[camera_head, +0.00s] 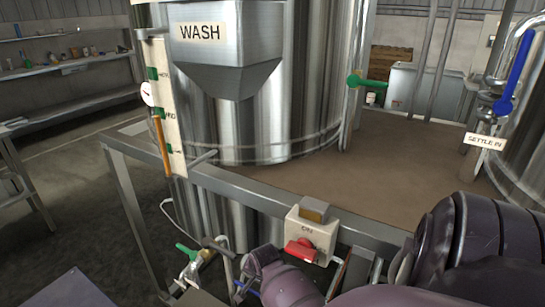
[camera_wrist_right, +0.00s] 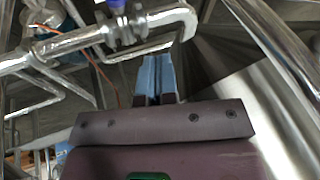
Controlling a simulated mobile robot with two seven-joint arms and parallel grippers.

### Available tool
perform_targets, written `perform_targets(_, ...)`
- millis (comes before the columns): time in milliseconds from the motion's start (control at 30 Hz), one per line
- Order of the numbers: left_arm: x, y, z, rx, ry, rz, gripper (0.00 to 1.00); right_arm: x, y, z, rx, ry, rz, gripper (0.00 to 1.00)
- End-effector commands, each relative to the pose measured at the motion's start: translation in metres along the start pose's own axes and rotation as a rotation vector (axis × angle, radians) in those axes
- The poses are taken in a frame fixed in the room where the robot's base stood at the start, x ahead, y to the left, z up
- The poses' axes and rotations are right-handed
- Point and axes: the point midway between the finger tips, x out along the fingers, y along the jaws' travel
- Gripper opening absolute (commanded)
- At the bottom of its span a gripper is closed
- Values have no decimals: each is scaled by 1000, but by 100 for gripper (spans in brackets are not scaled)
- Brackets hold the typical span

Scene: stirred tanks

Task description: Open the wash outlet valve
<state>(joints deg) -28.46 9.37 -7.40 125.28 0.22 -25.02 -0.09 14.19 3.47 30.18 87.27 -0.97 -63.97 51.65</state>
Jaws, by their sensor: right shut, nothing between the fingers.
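The wash tank (camera_head: 255,90) is a tall steel cylinder with a white WASH label, in the head view. Below its front rail, pipes and small valves show, one with a green handle (camera_head: 187,252). Which of these is the wash outlet valve I cannot tell. My right arm reaches in along the bottom of the head view. My right gripper (camera_wrist_right: 157,75), with blue fingers, shows in the wrist view, shut and empty. A steel pipe (camera_wrist_right: 75,48) with a blue-topped fitting (camera_wrist_right: 117,5) passes just beyond the fingers; contact cannot be judged. My left gripper is not in view.
A box with a red switch (camera_head: 301,250) sits on the grey rail (camera_head: 230,190) close to my right arm. A blue-handled valve (camera_head: 515,72) labelled SETTLE IN stands at the right. Another green handle (camera_head: 367,81) is behind. Pipes crowd the wrist view.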

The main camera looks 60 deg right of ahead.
Motion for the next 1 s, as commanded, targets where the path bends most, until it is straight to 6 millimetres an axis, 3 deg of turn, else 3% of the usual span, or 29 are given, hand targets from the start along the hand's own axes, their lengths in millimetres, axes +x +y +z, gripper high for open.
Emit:
perform_targets(467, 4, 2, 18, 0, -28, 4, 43, -17, 42, 32, -447, 136, -104, 0)
perform_targets(1000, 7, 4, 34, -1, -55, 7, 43, -55, 79, 98, -882, 218, -249, 0)
